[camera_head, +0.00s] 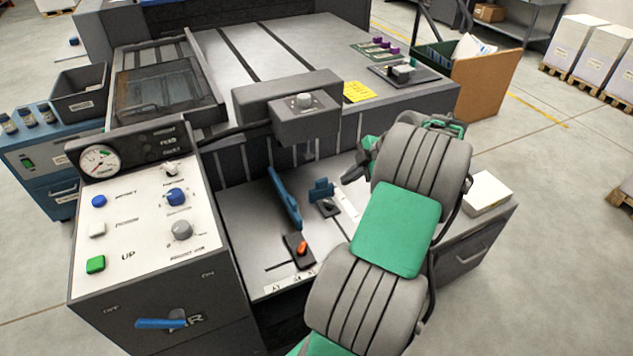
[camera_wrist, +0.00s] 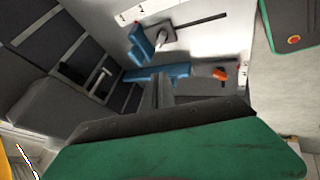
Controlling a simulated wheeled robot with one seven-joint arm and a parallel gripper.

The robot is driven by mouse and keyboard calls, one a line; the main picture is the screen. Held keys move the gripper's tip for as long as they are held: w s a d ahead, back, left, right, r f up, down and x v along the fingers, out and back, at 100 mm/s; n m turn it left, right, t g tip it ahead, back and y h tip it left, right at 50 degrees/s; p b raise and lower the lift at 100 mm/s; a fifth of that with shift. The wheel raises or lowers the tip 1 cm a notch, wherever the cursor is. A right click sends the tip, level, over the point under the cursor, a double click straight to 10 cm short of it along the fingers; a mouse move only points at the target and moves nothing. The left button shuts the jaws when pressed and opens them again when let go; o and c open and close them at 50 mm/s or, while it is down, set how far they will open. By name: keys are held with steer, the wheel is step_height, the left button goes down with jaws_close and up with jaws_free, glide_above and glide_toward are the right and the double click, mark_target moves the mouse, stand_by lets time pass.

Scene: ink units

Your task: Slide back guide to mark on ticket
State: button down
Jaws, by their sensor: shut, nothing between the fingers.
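A small blue guide (camera_head: 320,189) stands on the light grey feed table (camera_head: 248,220), on a dark block beside a white scale strip (camera_head: 346,204); it is likely the back guide. In the wrist view this guide (camera_wrist: 139,45) is at upper left, with a pin and a slot by it. A longer blue guide (camera_head: 284,198) has an orange lever (camera_head: 302,247) at its near end. The yellow ticket (camera_head: 358,91) lies on the upper deck; its writing is unreadable. My gripper (camera_wrist: 161,78) is shut and empty, its tips overlapping the long guide in the wrist view; contact is unclear.
The control console (camera_head: 140,230) stands left of the feed table. A grey head unit with a knob (camera_head: 304,100) overhangs its back. A white paper stack (camera_head: 487,193) is at right, beyond my arm. A cardboard-sided bin (camera_head: 488,82) stands at upper right.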

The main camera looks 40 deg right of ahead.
steer(key=s+d, duration=0.1)
steer(key=d, duration=0.1)
glide_toward(320, 190)
steer(key=shift+n+t, duration=0.3)
steer(key=a+f, duration=0.1)
steer(key=f, duration=0.1)
steer(key=s+a+f, duration=0.1)
steer(key=f, duration=0.1)
steer(key=shift+s+a, duration=0.15)
steer(key=shift+a, duration=0.05)
steer(key=w, duration=0.1)
steer(key=w+d, duration=0.1)
steer(key=shift+w+r, duration=0.1)
steer(key=shift+w, duration=0.2)
steer(key=shift+w+d, duration=0.15)
steer(key=shift+w, duration=0.3)
